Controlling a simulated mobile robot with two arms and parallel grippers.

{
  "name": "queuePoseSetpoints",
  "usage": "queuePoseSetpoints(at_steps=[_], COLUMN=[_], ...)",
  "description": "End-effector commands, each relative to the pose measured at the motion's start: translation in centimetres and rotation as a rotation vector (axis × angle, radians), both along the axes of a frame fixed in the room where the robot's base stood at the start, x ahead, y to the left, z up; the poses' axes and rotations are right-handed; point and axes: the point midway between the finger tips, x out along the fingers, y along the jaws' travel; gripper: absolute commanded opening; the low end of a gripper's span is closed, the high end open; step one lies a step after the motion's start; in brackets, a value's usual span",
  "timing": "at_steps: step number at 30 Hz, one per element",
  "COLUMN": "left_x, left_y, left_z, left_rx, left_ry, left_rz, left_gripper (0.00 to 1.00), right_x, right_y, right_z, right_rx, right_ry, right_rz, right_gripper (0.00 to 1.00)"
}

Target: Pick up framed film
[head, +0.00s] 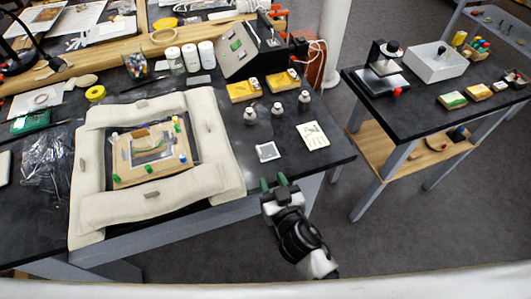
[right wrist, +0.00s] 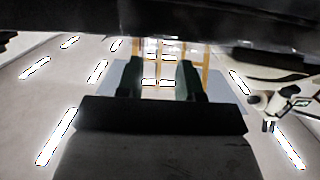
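A small white-framed square with a pale grey middle, which looks like the framed film (head: 268,151), lies flat on the black table near its front edge. My right gripper (head: 273,182) has green fingertips and is just in front of the table edge, apart from the frame and below it in the head view. Its two fingers stand apart with nothing between them. In the right wrist view the fingers (right wrist: 160,78) also show spread and empty, and the framed film does not show there. My left gripper is not in the head view.
A white card (head: 313,135) lies right of the film, and small metal-topped weights or bottles (head: 277,110) stand behind it. A padded cream border (head: 215,145) surrounds a wooden piece (head: 150,155) at left. A second table (head: 430,92) stands at right, across a floor gap.

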Motion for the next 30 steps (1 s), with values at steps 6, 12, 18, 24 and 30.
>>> queuePoseSetpoints(at_steps=[6, 12, 18, 24, 30], left_x=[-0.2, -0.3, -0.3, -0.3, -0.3], left_y=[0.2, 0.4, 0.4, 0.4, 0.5], left_z=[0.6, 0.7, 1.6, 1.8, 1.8], left_rx=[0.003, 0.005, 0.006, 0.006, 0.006], left_ry=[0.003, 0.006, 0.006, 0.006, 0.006], left_rz=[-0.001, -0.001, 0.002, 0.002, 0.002], left_gripper=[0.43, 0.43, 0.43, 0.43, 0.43], right_x=[3.0, 5.0, 7.1, 9.8, 10.4], right_y=[1.2, 1.8, 2.1, 2.7, 2.9], right_z=[-0.1, -0.6, -0.1, -0.6, -0.7], right_rx=[0.001, 0.003, 0.000, 0.001, 0.002], right_ry=[-0.009, -0.007, -0.008, -0.006, -0.005], right_rz=[0.010, 0.009, 0.010, 0.008, 0.008], right_gripper=[0.36, 0.36, 0.36, 0.36, 0.36])
